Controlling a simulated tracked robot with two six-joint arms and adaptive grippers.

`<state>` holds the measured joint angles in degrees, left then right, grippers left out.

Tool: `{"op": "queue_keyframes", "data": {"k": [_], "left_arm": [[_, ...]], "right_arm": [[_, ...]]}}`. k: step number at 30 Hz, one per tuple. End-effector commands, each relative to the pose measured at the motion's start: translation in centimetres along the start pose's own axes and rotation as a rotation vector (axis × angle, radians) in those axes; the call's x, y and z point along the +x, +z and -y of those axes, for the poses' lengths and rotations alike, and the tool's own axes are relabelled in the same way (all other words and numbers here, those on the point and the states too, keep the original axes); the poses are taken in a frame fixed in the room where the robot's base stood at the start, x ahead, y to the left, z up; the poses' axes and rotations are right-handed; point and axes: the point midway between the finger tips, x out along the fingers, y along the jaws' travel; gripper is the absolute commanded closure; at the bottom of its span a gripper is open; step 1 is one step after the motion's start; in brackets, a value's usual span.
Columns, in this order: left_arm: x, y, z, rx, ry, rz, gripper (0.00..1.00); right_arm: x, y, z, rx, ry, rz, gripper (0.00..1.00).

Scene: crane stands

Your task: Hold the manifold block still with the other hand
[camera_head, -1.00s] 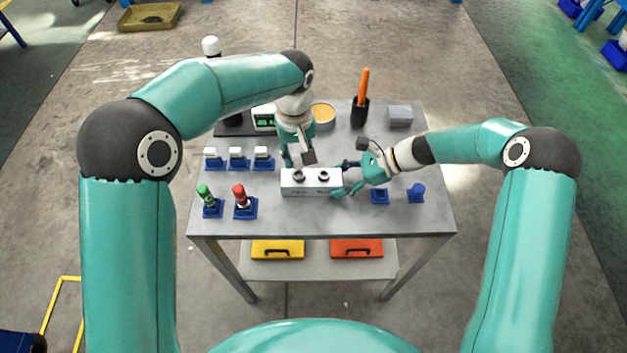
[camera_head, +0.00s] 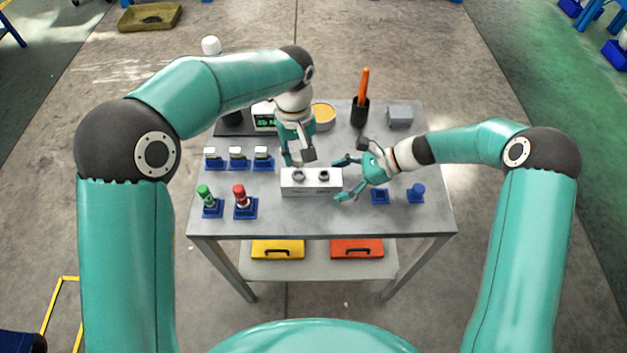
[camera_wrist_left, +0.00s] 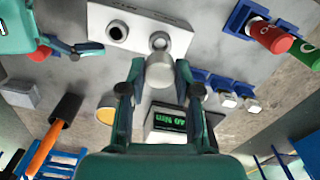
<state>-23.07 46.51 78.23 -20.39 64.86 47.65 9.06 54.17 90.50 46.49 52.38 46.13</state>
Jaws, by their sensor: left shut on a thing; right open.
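The manifold block (camera_head: 311,189) is a white bar with round ports on top, lying near the middle of the table. It also shows in the left wrist view (camera_wrist_left: 100,17). My left gripper (camera_head: 300,160) points down at the block's left port. In the left wrist view its fingers are shut on a grey cylindrical part (camera_wrist_left: 160,72), whose end is at a port. I cannot tell how far it is seated. My right gripper (camera_head: 345,178) is open at the block's right end, its fingers spread; contact with the block is not clear. It also shows in the left wrist view (camera_wrist_left: 75,48).
Green-topped (camera_head: 205,193) and red-topped (camera_head: 240,192) parts stand in blue holders at front left. White-topped parts (camera_head: 237,155) stand behind them. A display box (camera_head: 264,118), an orange-filled tin (camera_head: 323,113), a black cup (camera_head: 359,113) and a grey box (camera_head: 400,116) stand at the back.

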Motion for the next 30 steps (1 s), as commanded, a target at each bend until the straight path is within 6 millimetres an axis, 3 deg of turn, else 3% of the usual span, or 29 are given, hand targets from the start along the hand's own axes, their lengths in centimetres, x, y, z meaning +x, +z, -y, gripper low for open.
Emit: {"op": "queue_keyframes", "data": {"k": [5, 21, 30], "left_arm": [[0.0, 0.0, 0.0, 0.000, 0.000, 0.000, 1.00], [0.0, 0.0, 0.0, 0.000, 0.000, 0.000, 1.00], [0.0, 0.0, 0.0, 0.000, 0.000, 0.000, 1.00]], "right_arm": [[-1.5, 0.0, 0.1, 0.000, -0.005, 0.000, 0.14], [-10.9, -0.1, 0.1, 0.000, -0.004, -0.001, 0.14], [-11.9, -0.1, 0.1, 0.001, 0.000, -0.001, 0.14]]}}
